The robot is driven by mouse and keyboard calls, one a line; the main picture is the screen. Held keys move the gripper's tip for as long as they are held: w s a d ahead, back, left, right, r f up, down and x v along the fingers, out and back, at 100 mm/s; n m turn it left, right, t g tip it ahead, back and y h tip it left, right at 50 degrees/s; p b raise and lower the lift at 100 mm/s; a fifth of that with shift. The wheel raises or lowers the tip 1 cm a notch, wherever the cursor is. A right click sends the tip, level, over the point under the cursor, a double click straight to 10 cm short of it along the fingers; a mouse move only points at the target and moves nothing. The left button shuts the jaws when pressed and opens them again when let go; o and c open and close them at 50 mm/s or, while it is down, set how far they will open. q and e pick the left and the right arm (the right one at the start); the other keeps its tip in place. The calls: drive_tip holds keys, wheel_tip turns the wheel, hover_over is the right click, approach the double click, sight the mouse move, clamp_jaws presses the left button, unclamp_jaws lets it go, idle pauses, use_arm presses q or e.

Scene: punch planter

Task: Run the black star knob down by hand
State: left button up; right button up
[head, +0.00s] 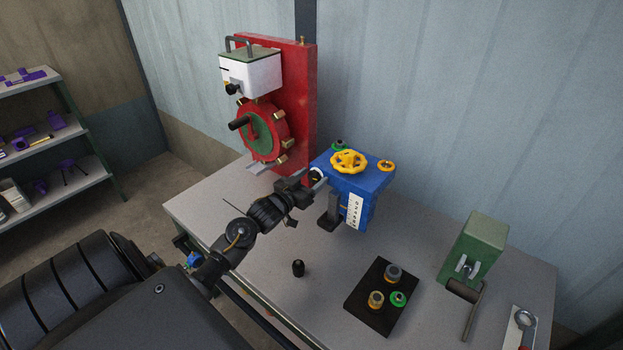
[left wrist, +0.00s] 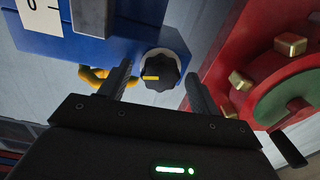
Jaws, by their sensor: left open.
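The black star knob (left wrist: 159,74) with a yellow mark sits in a pale ring on the side of the blue box (left wrist: 110,48). In the head view the blue box (head: 362,182) stands on the table, and the knob on its left side is small and partly hidden by my gripper. My left gripper (head: 317,181) is close to that side. In the left wrist view its two fingers (left wrist: 157,72) are open, one on each side of the knob. I cannot tell whether they touch it. My right gripper is not in view.
A yellow handwheel (head: 348,161) tops the blue box. A red panel with a red wheel (head: 264,130) stands close behind my gripper.

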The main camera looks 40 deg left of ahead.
use_arm(q)
drive_tip(key=c, duration=1)
drive_tip(key=shift+m, duration=1.8)
drive_tip(key=o, duration=1)
drive_tip(key=s+b, duration=0.2)
drive_tip(key=s, duration=0.8)
drive_tip(key=shift+s+d, duration=0.15)
drive_tip(key=shift+s, duration=0.25)
